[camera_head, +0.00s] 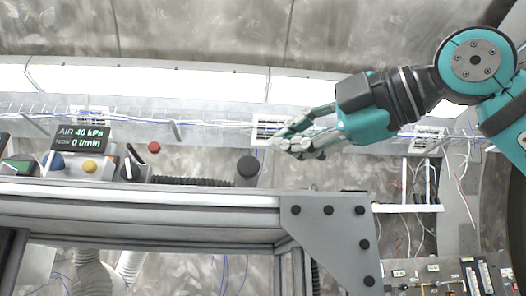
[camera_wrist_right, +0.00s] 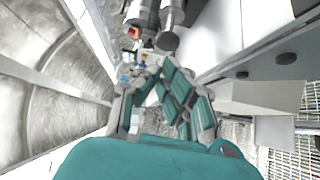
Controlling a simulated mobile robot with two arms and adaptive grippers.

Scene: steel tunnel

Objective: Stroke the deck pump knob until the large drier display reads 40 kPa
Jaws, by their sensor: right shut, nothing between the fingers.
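The drier display (camera_head: 82,138) at the left of the head view reads "AIR 40 kPa", with a smaller line of "0 l/min" below. A black round knob (camera_head: 248,167), which looks like the pump knob, stands at the right end of a black ribbed bellows (camera_head: 190,181) behind the deck's front beam. My right gripper (camera_head: 283,146) is shut and empty, above and to the right of this knob, and appears apart from it. Its fingers also show shut in the right wrist view (camera_wrist_right: 145,65). My left gripper is not in view.
A red knob (camera_head: 154,147), a yellow button (camera_head: 90,166) and a blue knob (camera_head: 55,161) sit around the display. A grey steel beam (camera_head: 140,200) with a bolted corner plate (camera_head: 330,232) runs across the front. Wires and a white rack (camera_head: 408,208) are at the right.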

